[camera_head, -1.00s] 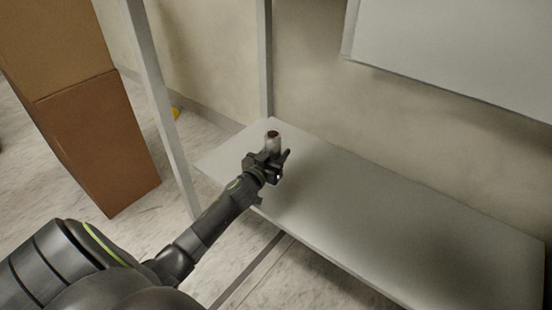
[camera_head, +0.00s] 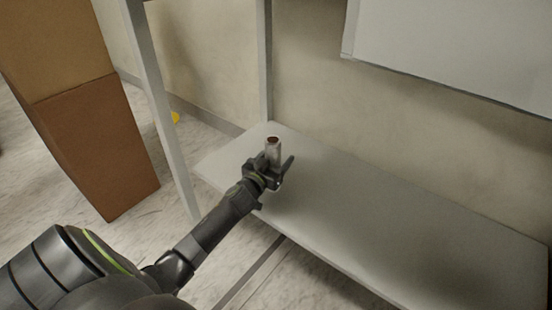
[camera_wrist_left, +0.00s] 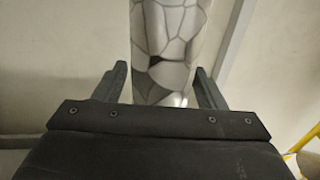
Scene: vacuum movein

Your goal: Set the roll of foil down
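The roll of foil (camera_head: 273,152) is a narrow silvery tube with a brown core. It stands upright near the left end of the low grey shelf (camera_head: 390,230). In the left wrist view the foil (camera_wrist_left: 165,50) shows a cracked, crinkled pattern and runs between the two fingers. My left gripper (camera_head: 279,170) is around the foil's lower part, with its fingers parted and a narrow gap on each side. The foil's bottom end is hidden behind the gripper. The left gripper also shows in the wrist view (camera_wrist_left: 162,80). My right gripper is not in view.
Brown boxes (camera_head: 95,145) are stacked on the floor at left. A grey shelf post (camera_head: 160,105) stands between them and the foil. Another post (camera_head: 265,60) is behind. An upper panel (camera_head: 460,45) overhangs at right. The rest of the low shelf is bare.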

